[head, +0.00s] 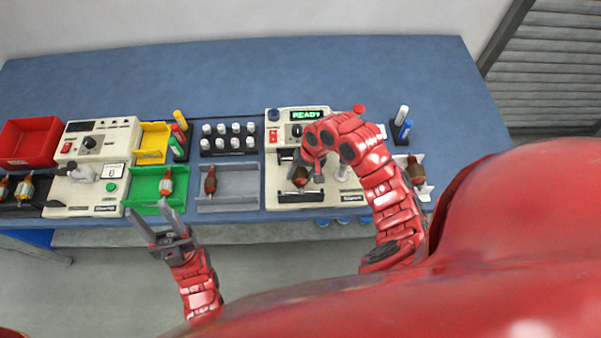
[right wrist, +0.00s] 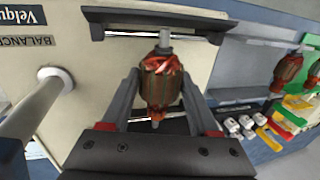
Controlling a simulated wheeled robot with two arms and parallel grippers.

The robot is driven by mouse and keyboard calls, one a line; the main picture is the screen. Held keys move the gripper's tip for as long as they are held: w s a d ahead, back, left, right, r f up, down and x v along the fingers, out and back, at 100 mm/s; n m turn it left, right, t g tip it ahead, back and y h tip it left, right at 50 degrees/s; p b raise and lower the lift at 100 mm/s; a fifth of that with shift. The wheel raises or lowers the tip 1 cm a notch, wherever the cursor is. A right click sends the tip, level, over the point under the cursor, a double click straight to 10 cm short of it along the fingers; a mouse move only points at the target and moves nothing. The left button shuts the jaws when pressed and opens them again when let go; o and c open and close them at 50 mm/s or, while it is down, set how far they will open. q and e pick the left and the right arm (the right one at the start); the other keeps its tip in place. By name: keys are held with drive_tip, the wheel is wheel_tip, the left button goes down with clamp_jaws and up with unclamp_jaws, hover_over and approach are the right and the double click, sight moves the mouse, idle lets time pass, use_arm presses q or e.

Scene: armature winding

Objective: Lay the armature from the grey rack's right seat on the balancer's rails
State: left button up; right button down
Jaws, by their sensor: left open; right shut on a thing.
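My right gripper (head: 301,172) is over the front of the balancer (head: 272,187), whose display reads READY. In the right wrist view its two fingers are shut on an armature (right wrist: 160,84) with a dark body, copper-red windings and a pale shaft. The shaft's far end is at a black rail (right wrist: 112,18) of the balancer; I cannot tell whether it rests there. The grey rack (head: 240,188) stands left of the balancer, with an armature (head: 210,182) in its left seat and its right seat empty. My left gripper (head: 150,213) is open and empty in front of the table edge.
A green tray (head: 142,188) with an armature is left of the grey rack. A winding machine, red bin (head: 30,142) and yellow bin (head: 153,143) are further left. A light rack (head: 425,190) with an armature stands to the right. The table's back is clear.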

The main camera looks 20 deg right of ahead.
drive_tip(key=shift+c, duration=0.3)
unclamp_jaws()
drive_tip(key=shift+r, duration=0.1)
drive_tip(key=shift+d+r, duration=0.1)
drive_tip(key=shift+r, duration=0.2)
drive_tip(key=b+v, duration=0.1)
drive_tip(key=v, duration=0.4)
drive_tip(key=shift+d+r, duration=0.2)
drive_tip(key=shift+r, duration=0.05)
drive_tip(key=p+v, duration=0.2)
drive_tip(key=v, duration=0.9)
